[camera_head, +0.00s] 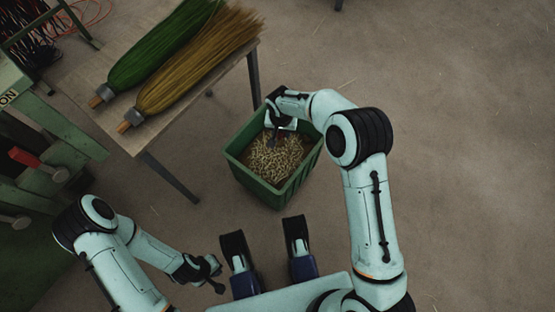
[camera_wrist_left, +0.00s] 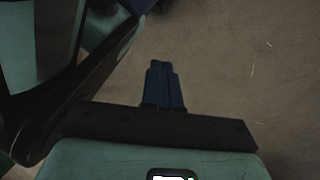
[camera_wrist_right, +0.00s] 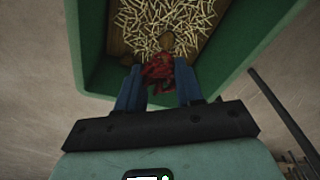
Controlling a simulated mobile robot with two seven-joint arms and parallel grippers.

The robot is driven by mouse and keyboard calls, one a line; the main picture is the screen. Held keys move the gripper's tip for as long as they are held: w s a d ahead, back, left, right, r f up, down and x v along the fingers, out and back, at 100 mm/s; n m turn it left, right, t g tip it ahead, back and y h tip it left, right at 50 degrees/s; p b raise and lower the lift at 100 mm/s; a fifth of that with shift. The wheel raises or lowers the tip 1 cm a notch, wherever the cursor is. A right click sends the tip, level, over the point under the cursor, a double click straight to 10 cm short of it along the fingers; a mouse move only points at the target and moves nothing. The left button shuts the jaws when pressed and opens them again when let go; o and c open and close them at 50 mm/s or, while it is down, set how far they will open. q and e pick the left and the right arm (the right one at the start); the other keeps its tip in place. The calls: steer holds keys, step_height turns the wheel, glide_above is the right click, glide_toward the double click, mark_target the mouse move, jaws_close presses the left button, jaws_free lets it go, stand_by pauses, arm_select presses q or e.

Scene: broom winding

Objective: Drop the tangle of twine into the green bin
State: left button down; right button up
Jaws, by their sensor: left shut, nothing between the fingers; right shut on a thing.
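The green bin (camera_head: 252,185) stands on the floor, holding a layer of pale short clippings; its wall also shows in the right wrist view (camera_wrist_right: 91,45). My right gripper (camera_head: 272,141) reaches over the bin's far part. In the right wrist view my right gripper (camera_wrist_right: 160,90) is shut on a small red tangle of twine (camera_wrist_right: 159,70), which appears over the bin's opening. The twine's height above the clippings is hard to tell. My left gripper (camera_head: 218,283) is low at the left, away from the bin; its fingers are together and empty in the left wrist view (camera_wrist_left: 164,84).
A wooden table (camera_head: 185,125) left of the bin bears a green broom head (camera_head: 155,48) and a tan broom head (camera_head: 195,65). A green machine with a red handle (camera_head: 27,158) stands at the far left. The floor (camera_head: 460,130) at the right is clear.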

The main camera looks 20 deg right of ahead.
steer(key=o, duration=1.1)
arm_select(q)
steer(key=w+d+r+t+p, duration=0.1)
steer(key=w+r+p, duration=0.3)
steer(key=w, duration=0.4)
steer(key=shift+r+t, duration=0.7)
steer(key=shift+t, duration=0.2)
arm_select(e)
steer(key=r, duration=0.4)
steer(key=s+r, duration=0.1)
steer(key=r, duration=0.8)
steer(key=shift+s+a+r, duration=0.15)
steer(key=shift+s+a, duration=0.15)
steer(key=shift+a, duration=0.05)
arm_select(q)
steer(key=shift+s, duration=0.15)
